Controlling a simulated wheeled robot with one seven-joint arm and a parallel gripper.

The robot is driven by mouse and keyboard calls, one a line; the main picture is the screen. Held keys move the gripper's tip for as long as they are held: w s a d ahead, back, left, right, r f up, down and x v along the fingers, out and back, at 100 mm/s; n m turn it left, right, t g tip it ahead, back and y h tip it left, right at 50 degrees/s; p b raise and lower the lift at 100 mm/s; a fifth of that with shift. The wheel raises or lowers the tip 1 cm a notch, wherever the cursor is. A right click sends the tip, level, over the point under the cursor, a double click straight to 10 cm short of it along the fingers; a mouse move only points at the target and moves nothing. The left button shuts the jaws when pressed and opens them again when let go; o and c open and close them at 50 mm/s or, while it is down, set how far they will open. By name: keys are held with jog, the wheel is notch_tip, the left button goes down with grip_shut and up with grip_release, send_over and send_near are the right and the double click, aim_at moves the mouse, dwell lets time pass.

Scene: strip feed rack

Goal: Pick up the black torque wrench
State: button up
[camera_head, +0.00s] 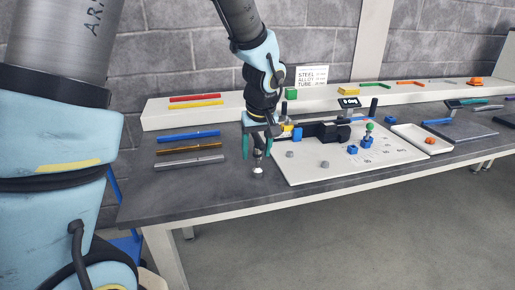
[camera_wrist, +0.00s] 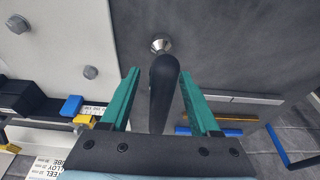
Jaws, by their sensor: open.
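The black torque wrench (camera_wrist: 165,85) shows in the wrist view as a dark rounded handle with a silver end beyond it. It lies between the two teal fingers of my gripper (camera_wrist: 160,74), with a visible gap on each side. In the head view the wrench (camera_head: 258,172) appears roughly upright at the grey bench's front, its silver end low. My gripper (camera_head: 257,157) is open around its upper part, fingers pointing down.
A white board (camera_head: 345,165) with black and blue fixtures and grey knobs is close on the right. Blue, brown and grey strips (camera_head: 189,162) lie to the left. A raised white shelf (camera_head: 220,113) runs behind. A white tray (camera_head: 421,140) stands farther right.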

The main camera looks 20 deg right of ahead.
grip_shut()
dwell(0.5)
